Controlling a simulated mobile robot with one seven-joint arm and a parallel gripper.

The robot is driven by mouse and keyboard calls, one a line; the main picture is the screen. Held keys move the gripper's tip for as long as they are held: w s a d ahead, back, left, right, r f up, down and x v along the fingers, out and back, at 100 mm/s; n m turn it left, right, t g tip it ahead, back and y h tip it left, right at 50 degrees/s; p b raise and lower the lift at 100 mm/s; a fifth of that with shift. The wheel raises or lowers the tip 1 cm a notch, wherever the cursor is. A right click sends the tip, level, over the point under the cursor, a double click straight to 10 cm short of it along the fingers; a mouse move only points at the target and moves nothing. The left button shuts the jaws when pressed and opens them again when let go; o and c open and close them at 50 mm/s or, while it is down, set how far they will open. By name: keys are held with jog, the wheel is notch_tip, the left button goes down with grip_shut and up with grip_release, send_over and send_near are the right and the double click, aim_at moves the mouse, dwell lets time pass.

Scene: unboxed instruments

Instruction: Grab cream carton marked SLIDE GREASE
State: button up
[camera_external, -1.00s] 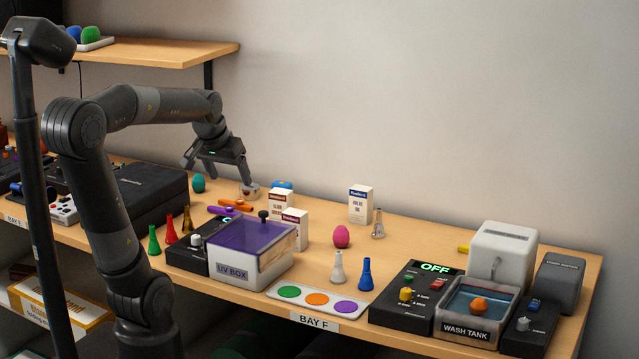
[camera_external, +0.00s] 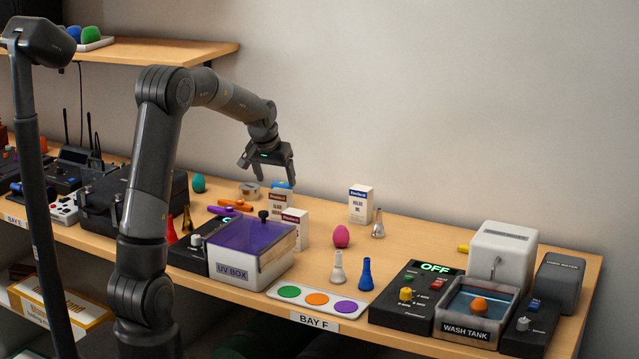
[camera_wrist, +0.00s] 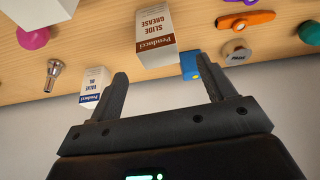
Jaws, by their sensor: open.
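The cream carton marked SLIDE GREASE (camera_wrist: 155,30) has a brown band and stands ahead of my gripper in the wrist view. In the external view the carton (camera_external: 279,203) stands behind the UV box, its lower part partly hidden by another carton. My gripper (camera_external: 268,176) is open and empty, above and just behind the carton. In the wrist view the gripper fingers (camera_wrist: 163,82) are spread apart, with the carton beyond them and not touching.
A blue-banded carton (camera_external: 361,205) stands to the right, and another carton (camera_external: 294,228) stands in front. The UV box (camera_external: 250,255) is close by. A blue object (camera_wrist: 190,66) sits beside the carton. Orange and purple kazoo-like pieces (camera_external: 235,204) lie to the left.

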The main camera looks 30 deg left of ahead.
aim_at(280, 192)
jog(key=x, duration=0.8)
jog(key=shift+w+d+f, duration=0.15)
jog(key=shift+w+f, duration=0.05)
jog(key=shift+f, duration=0.1)
jog(key=shift+c, duration=0.2)
jog(key=c, duration=1)
